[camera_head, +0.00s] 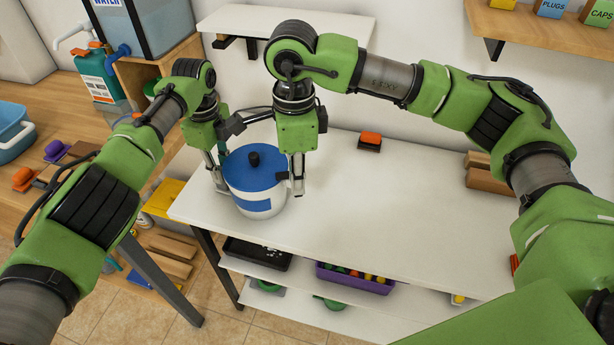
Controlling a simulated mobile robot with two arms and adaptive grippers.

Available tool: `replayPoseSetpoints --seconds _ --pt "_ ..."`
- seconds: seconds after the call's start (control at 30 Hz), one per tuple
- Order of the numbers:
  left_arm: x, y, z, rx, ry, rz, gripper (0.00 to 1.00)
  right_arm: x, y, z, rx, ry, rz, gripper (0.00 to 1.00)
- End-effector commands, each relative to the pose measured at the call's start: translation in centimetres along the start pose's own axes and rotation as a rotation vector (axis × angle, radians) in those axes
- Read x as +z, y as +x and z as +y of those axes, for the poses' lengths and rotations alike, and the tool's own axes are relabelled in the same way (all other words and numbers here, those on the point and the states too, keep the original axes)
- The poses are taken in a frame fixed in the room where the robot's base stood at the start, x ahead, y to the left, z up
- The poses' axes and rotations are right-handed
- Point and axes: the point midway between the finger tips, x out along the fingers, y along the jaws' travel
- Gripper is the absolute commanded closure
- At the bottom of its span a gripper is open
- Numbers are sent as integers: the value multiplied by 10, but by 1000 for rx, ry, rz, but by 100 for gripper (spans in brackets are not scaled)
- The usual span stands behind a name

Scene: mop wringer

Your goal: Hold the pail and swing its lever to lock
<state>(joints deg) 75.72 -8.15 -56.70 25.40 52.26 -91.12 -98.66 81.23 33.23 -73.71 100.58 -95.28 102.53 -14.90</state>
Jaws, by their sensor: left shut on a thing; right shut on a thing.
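The white pail (262,206) with a blue lid and a black knob stands upright near the left end of the white table. A blue patch shows on its front. My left gripper (221,185) is shut at the pail's left rim, fingers pointing down. The exact part between each pair of fingers is hidden. I cannot clearly make out the lever; dark bars behind the lid between the grippers may belong to it or to the grippers.
The white table (400,225) is clear right of the pail, except an orange-topped black block (370,141) at the back and wooden blocks (485,178) at the right. A purple bin (355,279) and black tray (256,254) are on the shelf below.

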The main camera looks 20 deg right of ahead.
Motion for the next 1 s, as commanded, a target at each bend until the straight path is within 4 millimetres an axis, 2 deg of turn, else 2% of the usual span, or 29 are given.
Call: replayPoseSetpoints --seconds 0.03,0.27,0.3,0.33,0.37,0.77,0.87,1.0 --pt "-1 5 2 7 -3 4 100 6 0 0 0 73 -2 100" --pt "-1 5 2 7 -3 4 100 22 0 -4 1 424 -2 100" --pt "-1 5 2 7 -3 4 100 21 0 -4 1 415 -2 74" --pt "-1 5 2 7 -3 4 100 21 0 -4 1 413 -2 66" --pt "-1 5 2 7 -3 4 100 21 0 -4 0 413 -2 64" --pt "-1 5 2 8 -3 4 100 20 -5 -4 -2 410 -2 64" --pt "-1 5 2 8 -2 4 100 21 -18 -5 -3 411 -4 64" --pt "-1 5 2 8 -2 4 100 21 -47 -4 -5 410 -4 64"
